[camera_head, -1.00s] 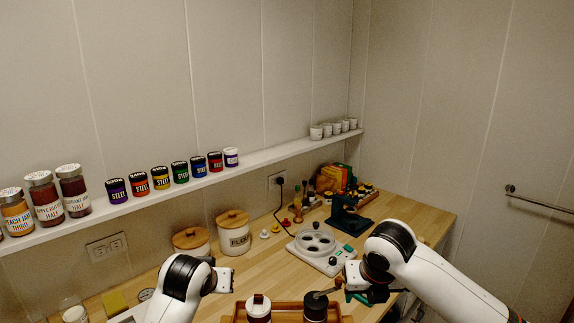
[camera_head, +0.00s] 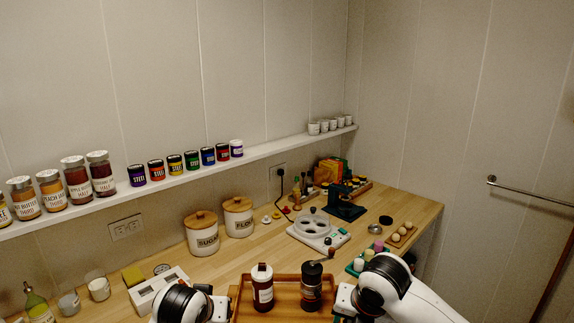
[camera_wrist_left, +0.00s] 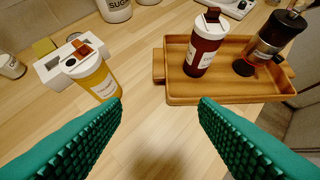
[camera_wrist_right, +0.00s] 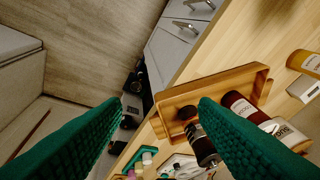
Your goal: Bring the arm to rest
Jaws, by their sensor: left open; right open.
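My left arm (camera_head: 184,303) shows at the bottom of the head view; its gripper (camera_wrist_left: 160,102) appears in the left wrist view with green fingers wide apart and nothing between them. My right arm (camera_head: 385,284) is at the lower right of the head view. Its gripper (camera_wrist_right: 160,105) is open and empty in the right wrist view, with one finger overlapping the tray and bottles in the picture. The fingers of both grippers are hidden or cut off in the head view.
A wooden tray (camera_head: 285,281) holds a dark red bottle (camera_head: 262,287) and a black grinder (camera_head: 312,287), both upright. A yellow-orange bottle (camera_wrist_left: 95,75) stands by a white holder (camera_wrist_left: 60,66). A white round-holed appliance (camera_head: 318,232) stands behind. Bare wood lies left of the tray.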

